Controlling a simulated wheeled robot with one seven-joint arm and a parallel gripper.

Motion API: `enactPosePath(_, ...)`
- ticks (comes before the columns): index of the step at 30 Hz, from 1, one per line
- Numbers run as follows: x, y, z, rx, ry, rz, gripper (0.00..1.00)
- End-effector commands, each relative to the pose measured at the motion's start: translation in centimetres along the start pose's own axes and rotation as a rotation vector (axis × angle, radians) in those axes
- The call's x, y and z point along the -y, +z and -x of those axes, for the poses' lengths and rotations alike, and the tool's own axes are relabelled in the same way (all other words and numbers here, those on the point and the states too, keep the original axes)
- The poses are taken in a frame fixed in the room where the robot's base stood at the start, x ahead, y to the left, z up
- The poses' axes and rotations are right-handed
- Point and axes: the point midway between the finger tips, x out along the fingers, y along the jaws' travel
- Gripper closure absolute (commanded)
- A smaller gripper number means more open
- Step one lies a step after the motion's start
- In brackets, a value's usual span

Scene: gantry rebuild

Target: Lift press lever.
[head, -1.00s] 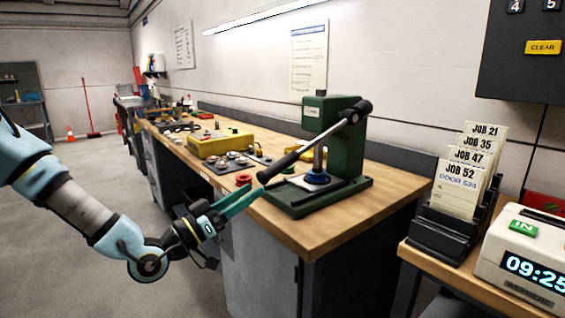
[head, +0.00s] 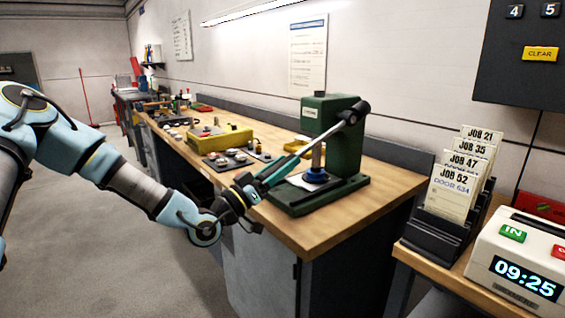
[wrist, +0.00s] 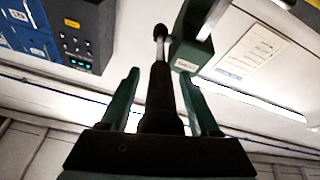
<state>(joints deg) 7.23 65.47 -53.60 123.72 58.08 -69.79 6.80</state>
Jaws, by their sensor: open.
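The green press (head: 338,135) stands upright near the front right corner of the wooden bench. Its lever (head: 326,136) slopes down and left from the pivot at the upper right, and its lower end is largely hidden by my gripper in the head view. My gripper (head: 292,164) is at the black handle, with its teal fingers open. In the wrist view the handle (wrist: 160,98) lies between the two spread fingers (wrist: 158,84). Gaps show on both sides of the handle, so the fingers look apart from it. A blue ring sits under the press ram (head: 316,176).
A yellow box (head: 220,139) and small parts lie on the bench (head: 320,232) left of the press. A rack of job cards (head: 446,215) and a time clock (head: 525,255) stand at the right. Open floor lies left of the bench.

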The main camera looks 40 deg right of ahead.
Motion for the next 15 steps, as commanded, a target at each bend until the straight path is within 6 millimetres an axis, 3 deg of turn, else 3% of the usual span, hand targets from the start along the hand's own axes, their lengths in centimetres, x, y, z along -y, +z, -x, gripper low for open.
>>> enactPosePath(6,0.02,0.02,0.01,0.000,0.000,0.000,0.39)
enactPosePath(15,0.03,0.01,0.03,0.000,0.000,0.000,0.72)
